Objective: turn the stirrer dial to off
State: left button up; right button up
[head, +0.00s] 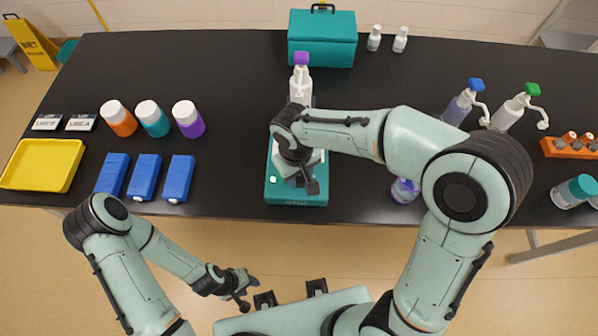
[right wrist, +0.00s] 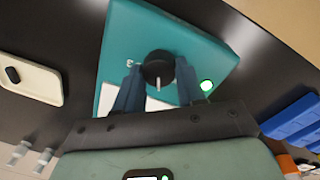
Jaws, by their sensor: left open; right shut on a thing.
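The stirrer (head: 297,199) is a teal box near the front edge of the bench, with a green light on its front left. In the right wrist view the stirrer (right wrist: 190,45) shows its black dial (right wrist: 158,70) with a white pointer line. My right gripper (right wrist: 157,82) is shut on the dial, one finger on each side. In the head view my right gripper (head: 308,184) is over the stirrer and hides the dial. My left gripper (head: 242,290) is open and empty, in front of the bench and below its edge. Most of the dial's markings are hidden.
A white bottle with a purple cap (head: 301,80) stands behind the stirrer. Blue boxes (head: 145,177) and a yellow tray (head: 42,164) lie to the left. A purple-toned flask (head: 405,190) stands to the right, near my right arm. A teal case (head: 322,38) stands at the back.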

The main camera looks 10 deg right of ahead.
aim_at(298, 181)
jog(key=shift+n, duration=0.3)
jog(key=n, duration=0.3)
jog(key=shift+n, duration=0.3)
pick_arm(q)
jog(key=shift+w+r+p, duration=0.35)
jog(key=shift+r, duration=0.1)
pick_arm(e)
jog(key=shift+n, duration=2.3)
jog(key=shift+s, duration=0.1)
jog(key=o, duration=1.1)
jog(key=shift+c, duration=0.2)
pick_arm(q)
jog(key=shift+w+r+p, duration=0.75)
jog(key=shift+w+r, duration=0.1)
jog(key=shift+r, duration=0.2)
pick_arm(e)
notch_tip(298, 181, up, 14)
jog(key=shift+s+a+f, duration=0.2)
jog(key=shift+s+f, duration=0.05)
jog(key=shift+s, duration=0.1)
pick_arm(q)
jog(key=shift+s, duration=0.15)
pick_arm(e)
jog(key=shift+f, duration=0.1)
